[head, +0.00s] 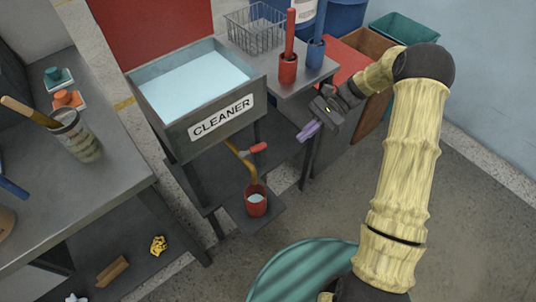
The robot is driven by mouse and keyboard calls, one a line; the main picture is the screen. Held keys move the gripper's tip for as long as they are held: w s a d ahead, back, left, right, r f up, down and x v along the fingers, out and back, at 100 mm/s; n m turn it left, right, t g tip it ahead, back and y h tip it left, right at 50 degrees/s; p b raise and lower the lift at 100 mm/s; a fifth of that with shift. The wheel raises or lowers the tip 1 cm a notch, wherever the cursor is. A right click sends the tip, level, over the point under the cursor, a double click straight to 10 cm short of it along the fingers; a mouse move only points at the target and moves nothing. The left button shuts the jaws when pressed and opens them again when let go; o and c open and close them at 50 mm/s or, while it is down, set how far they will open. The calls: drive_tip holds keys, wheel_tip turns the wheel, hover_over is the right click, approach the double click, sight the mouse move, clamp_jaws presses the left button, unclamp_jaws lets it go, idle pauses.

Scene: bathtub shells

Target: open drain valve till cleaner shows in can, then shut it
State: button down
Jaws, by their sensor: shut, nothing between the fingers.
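The grey tank marked CLEANER (222,118) holds pale blue liquid. A yellow drain pipe (250,168) comes from under it and bends down over a red can (257,206). The valve's red-gripped handle (258,147) sticks out to the right beside the pipe. Pale blue shows inside the can below the spout. I cannot make out a stream between spout and can. My gripper (307,132), with purple fingers, is shut and empty. It is to the right of the handle and apart from it.
The can stands on a low dark shelf (225,212). A side table carries a wire basket (254,28), a red pot (288,68) and a blue pot (315,54), both with upright handles. A workbench (60,200) stands at left. Open floor lies right of the shelf.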

drive_tip(key=s+d+r+n+t+h, duration=0.4)
drive_tip(key=s+t+h, duration=0.1)
drive_tip(key=s, duration=0.2)
drive_tip(key=s+d+r+n+t+h, duration=0.3)
drive_tip(key=s+d+n+t+h, duration=0.2)
drive_tip(key=s, duration=0.3)
drive_tip(key=shift+s+d+r+n, duration=0.2)
drive_tip(key=shift+r+n, duration=0.1)
drive_tip(key=shift+r, duration=0.1)
drive_tip(key=shift+w, duration=0.1)
